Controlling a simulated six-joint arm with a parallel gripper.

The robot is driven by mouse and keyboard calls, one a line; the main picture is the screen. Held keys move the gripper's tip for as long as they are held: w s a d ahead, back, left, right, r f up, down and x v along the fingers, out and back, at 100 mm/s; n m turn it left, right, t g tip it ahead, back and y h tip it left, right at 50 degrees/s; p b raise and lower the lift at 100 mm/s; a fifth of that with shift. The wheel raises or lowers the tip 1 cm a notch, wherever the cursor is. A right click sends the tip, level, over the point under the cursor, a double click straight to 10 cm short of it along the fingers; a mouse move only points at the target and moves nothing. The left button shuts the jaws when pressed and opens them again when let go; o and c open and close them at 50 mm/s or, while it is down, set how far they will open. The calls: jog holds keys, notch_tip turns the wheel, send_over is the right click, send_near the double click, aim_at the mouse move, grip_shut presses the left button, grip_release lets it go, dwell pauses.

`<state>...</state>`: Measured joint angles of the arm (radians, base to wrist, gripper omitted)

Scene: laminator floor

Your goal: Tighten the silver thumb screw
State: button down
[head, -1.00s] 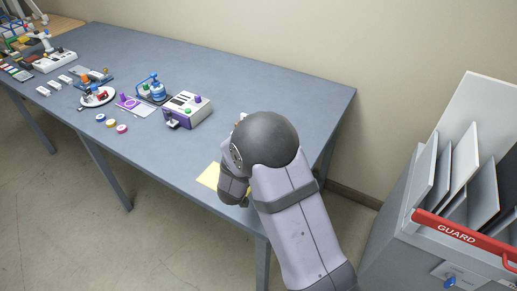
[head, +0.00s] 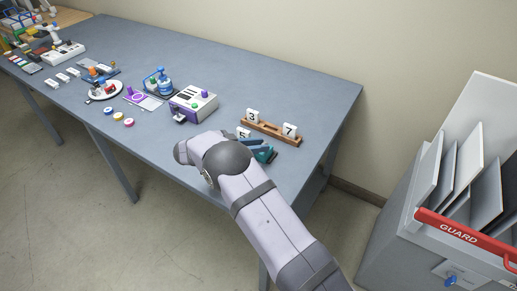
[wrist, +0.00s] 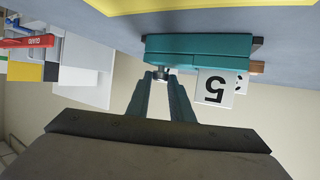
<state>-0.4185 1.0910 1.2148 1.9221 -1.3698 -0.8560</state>
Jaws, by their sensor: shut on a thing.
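In the wrist view the small silver thumb screw (wrist: 160,71) sticks out from the side of a teal block (wrist: 200,46). My gripper (wrist: 161,77) has its two teal fingers closed around the screw, one fingertip on each side. The fingers partly cover the screw, so its head shows only in part. In the head view my arm hides the gripper and the screw. A teal shape (head: 265,153) shows just beyond my arm, near the right end of the table; I cannot tell there which parts are block and which are fingers.
A wooden rack (head: 270,131) with number tiles 3 and 7 stands behind. A tile marked 5 (wrist: 218,88) is close beside the block. A yellow sheet (wrist: 200,4) lies near it. A white and purple machine (head: 194,103) stands to the left. A cabinet with a red guard bar (head: 462,232) is right.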

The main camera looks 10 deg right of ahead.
jog(key=shift+w+f+m+g+b, duration=0.15)
jog(key=shift+w+m+g+b, duration=0.05)
jog(key=shift+m+g+b, duration=0.5)
jog(key=shift+h+b, duration=0.3)
jog(key=shift+h, duration=0.1)
jog(key=shift+w+r+m+g+b, duration=0.1)
jog(key=shift+r+m+g+b, duration=0.1)
jog(key=shift+m+g+b, duration=0.4)
jog(key=c, duration=1.6)
grip_release()
jog(key=shift+o, duration=0.2)
jog(key=shift+s+r+n+t+p, duration=0.2)
jog(key=shift+n+t+p, duration=0.55)
jog(key=shift+p, duration=0.6)
